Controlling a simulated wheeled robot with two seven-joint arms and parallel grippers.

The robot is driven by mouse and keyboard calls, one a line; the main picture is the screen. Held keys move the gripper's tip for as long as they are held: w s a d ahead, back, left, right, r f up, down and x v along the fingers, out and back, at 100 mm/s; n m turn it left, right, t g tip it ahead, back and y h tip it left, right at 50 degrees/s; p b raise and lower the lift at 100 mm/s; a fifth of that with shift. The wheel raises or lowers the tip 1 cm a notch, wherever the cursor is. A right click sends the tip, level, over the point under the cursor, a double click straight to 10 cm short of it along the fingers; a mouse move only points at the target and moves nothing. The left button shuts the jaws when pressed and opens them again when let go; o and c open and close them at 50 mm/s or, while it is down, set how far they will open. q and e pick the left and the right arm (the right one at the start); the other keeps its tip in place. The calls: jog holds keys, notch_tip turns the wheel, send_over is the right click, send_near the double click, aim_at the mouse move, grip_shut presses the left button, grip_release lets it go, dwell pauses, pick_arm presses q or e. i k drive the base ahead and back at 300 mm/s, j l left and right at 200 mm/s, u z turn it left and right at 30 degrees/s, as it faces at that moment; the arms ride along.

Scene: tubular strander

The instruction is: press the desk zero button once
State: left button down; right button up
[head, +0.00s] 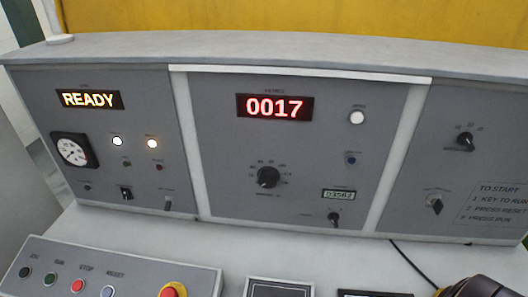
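The grey desk console fills the view. Its middle panel has a red display (274,107) reading 0017. A small dark blue round button (350,159) sits right of the display, below a lit white lamp (357,117); its label is too small to read, so I cannot tell whether it is the zero button. A dark rounded part, seemingly of my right arm, cuts into the bottom right corner; its fingers cannot be made out. Nothing of mine touches the panels. My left gripper is not in view.
The left panel has a READY display (90,99), a gauge (74,150) and lit lamps. A black rotary knob (268,177) and a counter (338,195) are on the middle panel. A sloped button box (130,273) with a red mushroom button (173,291) stands in front.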

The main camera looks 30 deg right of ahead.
aim_at(356, 118)
jog(key=z, duration=1.55)
jog(key=k+l+u, duration=0.1)
jog(key=l, duration=0.25)
jog(key=k+l, duration=0.1)
jog(key=l, duration=0.2)
jog(key=k+l+u, duration=0.15)
jog(key=l, duration=0.2)
jog(key=l+u, duration=0.1)
jog(key=l, duration=0.25)
jog(key=k, duration=0.05)
